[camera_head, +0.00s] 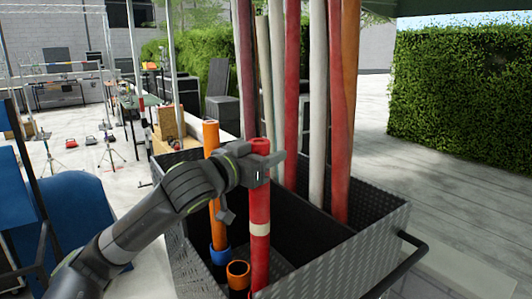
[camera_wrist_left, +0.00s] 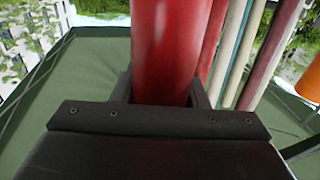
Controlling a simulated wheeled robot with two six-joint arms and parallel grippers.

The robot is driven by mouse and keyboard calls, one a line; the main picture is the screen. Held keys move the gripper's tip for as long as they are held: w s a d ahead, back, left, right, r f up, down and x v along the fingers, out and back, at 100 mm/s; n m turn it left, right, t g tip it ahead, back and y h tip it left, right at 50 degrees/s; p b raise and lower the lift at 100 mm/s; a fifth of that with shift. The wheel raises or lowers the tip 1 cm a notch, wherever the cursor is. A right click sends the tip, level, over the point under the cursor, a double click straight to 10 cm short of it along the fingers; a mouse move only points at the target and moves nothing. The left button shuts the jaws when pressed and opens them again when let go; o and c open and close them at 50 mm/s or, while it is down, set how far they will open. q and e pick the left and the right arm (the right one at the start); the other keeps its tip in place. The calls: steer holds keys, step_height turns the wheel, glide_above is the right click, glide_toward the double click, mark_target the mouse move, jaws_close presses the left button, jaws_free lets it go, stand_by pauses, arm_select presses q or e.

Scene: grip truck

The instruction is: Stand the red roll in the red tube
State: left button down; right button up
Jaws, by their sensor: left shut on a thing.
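The red roll (camera_head: 260,215), with a pale band round its middle, stands about upright in the head view. My left gripper (camera_head: 264,160) is shut on it near its top. In the left wrist view the red roll (camera_wrist_left: 168,45) rises between the fingers. The roll's lower end reaches the bottom of the head view, over the front part of the bin. A bit of red shows there, but I cannot tell the red tube from the roll, or whether the roll is inside it. My right gripper is not in view.
An orange roll (camera_head: 213,180) stands in a blue tube (camera_head: 220,256), left of the red roll. An open orange tube (camera_head: 238,268) is close by. Tall red, white and brown rolls (camera_head: 318,100) stand at the back of the dark metal bin (camera_head: 350,260). A handle (camera_head: 400,265) juts out right.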

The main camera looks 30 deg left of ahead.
arm_select(q)
steer(key=shift+f, duration=0.4)
stand_by(0.8)
steer(key=c, duration=0.7)
jaws_free()
steer(key=shift+c, duration=0.2)
steer(key=shift+f, duration=0.1)
